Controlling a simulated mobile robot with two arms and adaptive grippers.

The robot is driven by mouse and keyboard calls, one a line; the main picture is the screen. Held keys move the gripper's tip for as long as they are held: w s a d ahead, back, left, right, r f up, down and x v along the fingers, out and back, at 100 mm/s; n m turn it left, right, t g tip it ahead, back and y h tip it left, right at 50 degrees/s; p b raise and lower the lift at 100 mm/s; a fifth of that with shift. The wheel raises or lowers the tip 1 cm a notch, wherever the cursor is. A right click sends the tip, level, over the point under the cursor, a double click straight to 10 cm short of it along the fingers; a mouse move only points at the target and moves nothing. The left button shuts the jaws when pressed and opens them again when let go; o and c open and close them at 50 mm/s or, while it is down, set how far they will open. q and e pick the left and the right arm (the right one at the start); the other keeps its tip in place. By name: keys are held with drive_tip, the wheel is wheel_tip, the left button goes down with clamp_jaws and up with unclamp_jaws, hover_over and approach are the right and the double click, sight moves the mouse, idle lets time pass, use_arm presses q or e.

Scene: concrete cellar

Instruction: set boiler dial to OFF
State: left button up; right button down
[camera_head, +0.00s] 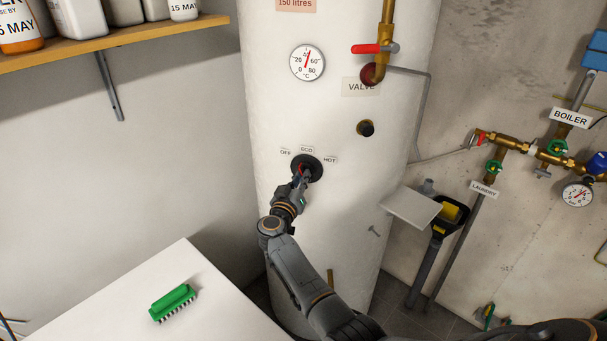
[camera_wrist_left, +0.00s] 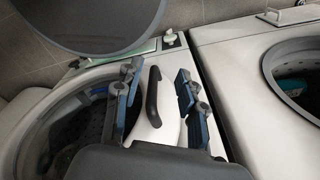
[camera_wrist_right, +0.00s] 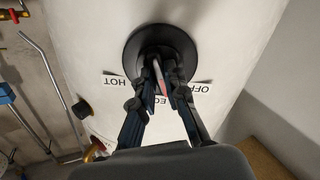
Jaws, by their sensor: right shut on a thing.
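The boiler dial (camera_head: 313,164) is a round black disc with a central knob on the white tank. OFF is on its left, ECO above and HOT on its right. It also shows in the right wrist view (camera_wrist_right: 160,38), where the labels are upside down. My right gripper (camera_head: 303,175) is shut on the dial knob (camera_wrist_right: 160,68), whose fingers partly hide it. A red line between the fingers points roughly toward ECO in the right wrist view. My left gripper (camera_wrist_left: 158,88) is open, its fingers apart, with a black curved handle (camera_wrist_left: 153,95) between them in the picture; contact is unclear.
A temperature gauge (camera_head: 307,63), a red-handled valve (camera_head: 375,48) and a capped port (camera_head: 366,128) are above the dial. A white table (camera_head: 215,290) with a green brush (camera_head: 173,301) stands lower left. Pipes (camera_head: 495,145) run at right. Washing machines (camera_wrist_left: 245,90) lie below my left wrist.

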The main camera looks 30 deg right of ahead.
drive_tip(key=shift+n+p, duration=0.95)
drive_tip(key=shift+n, duration=1.35)
drive_tip(key=shift+f+n, duration=0.1)
drive_tip(key=shift+n, duration=1.1)
drive_tip(key=c, duration=1.2)
unclamp_jaws()
